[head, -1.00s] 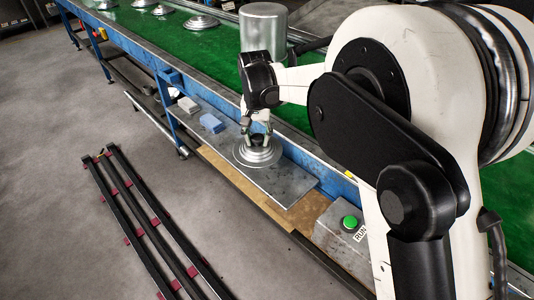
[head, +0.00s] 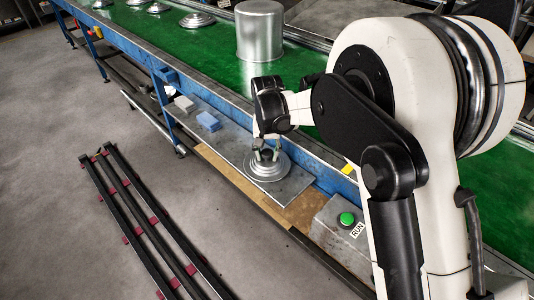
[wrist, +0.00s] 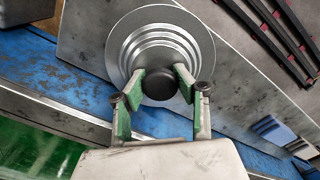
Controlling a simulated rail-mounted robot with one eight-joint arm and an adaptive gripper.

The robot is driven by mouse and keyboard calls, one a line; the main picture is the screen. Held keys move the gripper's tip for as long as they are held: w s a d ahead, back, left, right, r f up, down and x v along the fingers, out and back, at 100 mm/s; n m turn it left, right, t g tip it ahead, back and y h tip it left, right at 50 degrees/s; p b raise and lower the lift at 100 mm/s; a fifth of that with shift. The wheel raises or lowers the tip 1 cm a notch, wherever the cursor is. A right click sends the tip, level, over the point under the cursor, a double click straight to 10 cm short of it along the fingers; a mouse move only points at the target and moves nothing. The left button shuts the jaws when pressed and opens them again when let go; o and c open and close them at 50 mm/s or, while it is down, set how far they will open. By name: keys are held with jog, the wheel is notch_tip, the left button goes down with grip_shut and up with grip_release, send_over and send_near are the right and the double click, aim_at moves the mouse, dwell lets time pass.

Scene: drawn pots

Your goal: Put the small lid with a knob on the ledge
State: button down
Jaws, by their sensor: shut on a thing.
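The small lid (head: 268,170) is a round silver disc with stepped rings and a black knob. It is at the grey metal ledge (head: 294,186) beside the conveyor; I cannot tell whether it touches the surface. My gripper (head: 267,154) is above the lid, shut on its knob. In the wrist view the lid (wrist: 160,45) appears flat over the ledge (wrist: 85,35), with the black knob (wrist: 159,83) between the green-padded fingers of my gripper (wrist: 160,82). The fingers partly hide the near side of the lid.
A green conveyor (head: 222,55) with a blue frame runs behind the ledge, carrying a tall silver pot (head: 260,32) and several more lids. A blue block (head: 208,121) and a grey block (head: 184,104) lie on the ledge's left. A green button box (head: 347,219) stands to the right.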

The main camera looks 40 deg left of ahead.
aim_at(267, 153)
jog(key=shift+f, duration=0.15)
jog(key=c, duration=1.3)
grip_release()
notch_tip(267, 153, up, 12)
jog(key=w+d+r+m+t+y, duration=0.1)
jog(key=d+r, duration=0.4)
jog(key=d, duration=0.6)
jog(key=w+d+r+m+t, duration=0.1)
jog(key=d+r, duration=0.3)
jog(key=d, duration=0.6)
jog(key=d+r+m+t+y, duration=0.1)
jog(key=d+r, duration=0.4)
jog(key=d, duration=0.6)
jog(key=s+d+f+m+t, duration=0.1)
jog(key=s+d, duration=0.4)
jog(key=d, duration=0.3)
jog(key=s+d+f+m+t+h, duration=0.1)
jog(key=s+d+f, duration=0.1)
jog(key=s+d, duration=0.4)
jog(key=s+d+f+m+t+h, duration=0.1)
jog(key=s+d, duration=0.4)
jog(key=d, duration=0.7)
jog(key=shift+s+d+f+m+t, duration=0.15)
jog(key=shift+f+m+t, duration=0.15)
jog(key=shift+t, duration=0.3)
